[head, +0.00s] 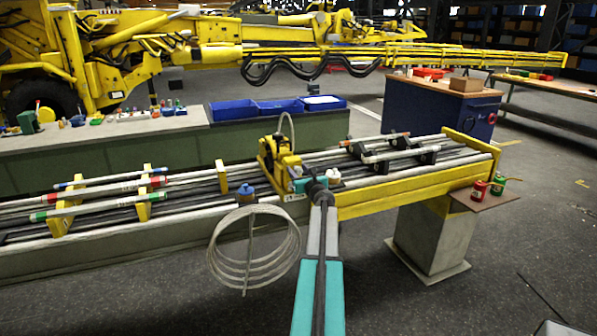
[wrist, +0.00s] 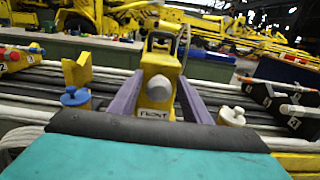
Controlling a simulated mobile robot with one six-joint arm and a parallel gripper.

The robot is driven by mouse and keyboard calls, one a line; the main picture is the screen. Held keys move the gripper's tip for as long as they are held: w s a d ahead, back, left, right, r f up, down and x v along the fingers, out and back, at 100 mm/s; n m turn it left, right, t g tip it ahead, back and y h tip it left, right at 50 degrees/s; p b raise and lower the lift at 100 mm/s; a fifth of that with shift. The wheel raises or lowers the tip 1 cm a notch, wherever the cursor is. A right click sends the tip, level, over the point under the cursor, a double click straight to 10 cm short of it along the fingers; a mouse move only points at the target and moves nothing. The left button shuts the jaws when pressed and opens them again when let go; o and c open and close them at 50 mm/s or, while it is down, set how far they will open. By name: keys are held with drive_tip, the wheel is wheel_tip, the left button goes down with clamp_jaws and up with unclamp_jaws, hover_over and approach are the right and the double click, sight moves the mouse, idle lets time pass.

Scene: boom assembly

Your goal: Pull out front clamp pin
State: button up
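The yellow front clamp (wrist: 162,65) stands mid-picture in the wrist view, with a "FRONT" label low on its face. A grey round knob (wrist: 158,89), which looks like the clamp pin's head, sticks out of that face. My gripper (wrist: 160,90) is open, with one finger on each side of the knob and a gap to it. The head view shows the clamp (head: 277,158) on the boom rack, with my gripper (head: 306,184) close in front of it. The pin is hidden there behind my gripper.
A blue knobbed part (wrist: 75,97) sits left of my gripper and a white one (wrist: 232,116) right of it. A coiled hose (head: 254,246) hangs off the rack's near side. Long tubes lie along the rack. Red and green cans (head: 480,190) stand at the right end.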

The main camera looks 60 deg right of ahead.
clamp_jaws()
drive_tip(key=shift+v, duration=2.4)
drive_tip(key=shift+f, duration=0.15)
drive_tip(key=shift+c, duration=0.4)
unclamp_jaws()
drive_tip(key=shift+s, duration=0.1)
drive_tip(key=shift+o, duration=1.3)
drive_tip(key=shift+a, duration=0.1)
drive_tip(key=shift+b, duration=0.3)
